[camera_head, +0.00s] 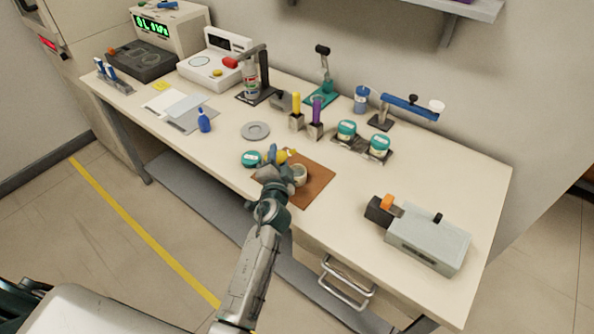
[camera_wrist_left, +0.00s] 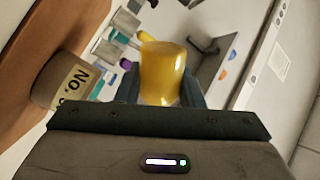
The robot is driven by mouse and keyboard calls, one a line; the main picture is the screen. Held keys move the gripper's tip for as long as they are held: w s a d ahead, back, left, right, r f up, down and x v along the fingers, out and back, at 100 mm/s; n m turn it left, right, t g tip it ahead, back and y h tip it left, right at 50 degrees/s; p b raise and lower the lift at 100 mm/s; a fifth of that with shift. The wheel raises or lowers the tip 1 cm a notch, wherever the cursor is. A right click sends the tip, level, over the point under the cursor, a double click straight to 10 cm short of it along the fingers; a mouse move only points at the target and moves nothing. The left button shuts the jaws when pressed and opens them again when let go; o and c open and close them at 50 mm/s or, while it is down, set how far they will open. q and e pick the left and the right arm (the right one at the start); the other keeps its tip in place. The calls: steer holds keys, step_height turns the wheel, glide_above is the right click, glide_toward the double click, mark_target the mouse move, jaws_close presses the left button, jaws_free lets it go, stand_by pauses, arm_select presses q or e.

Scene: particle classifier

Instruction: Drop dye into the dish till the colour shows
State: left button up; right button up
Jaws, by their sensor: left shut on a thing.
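My left gripper (camera_head: 276,160) is shut on a yellow, partly see-through thing (camera_head: 283,155), which looks like the dye dropper. In the left wrist view the yellow thing (camera_wrist_left: 162,72) stands between the fingers of the gripper (camera_wrist_left: 160,92); its tip is not clear. An open pale round dish (camera_head: 299,174) stands on the brown mat (camera_head: 318,186), just right of the gripper. My right gripper is not in view.
A teal-lidded jar (camera_head: 251,159) stands close left of the gripper. A grey disc (camera_head: 255,130) lies behind it. Yellow (camera_head: 296,104) and purple (camera_head: 317,108) droppers stand in holders further back. A grey box device (camera_head: 428,240) is at right. Clear tabletop lies between mat and device.

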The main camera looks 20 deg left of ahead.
arm_select(q)
steer(key=shift+a+f+m, duration=0.15)
steer(key=shift+f+m, duration=0.25)
steer(key=shift+m, duration=0.2)
stand_by(1.1)
steer(key=shift+a+r+m+p, duration=0.1)
steer(key=shift+r+m+p, duration=0.3)
steer(key=shift+m+p, duration=0.4)
stand_by(1.6)
steer(key=shift+f+m+t+b, duration=0.3)
steer(key=shift+m+t+b, duration=0.15)
steer(key=shift+m, duration=0.65)
stand_by(2.0)
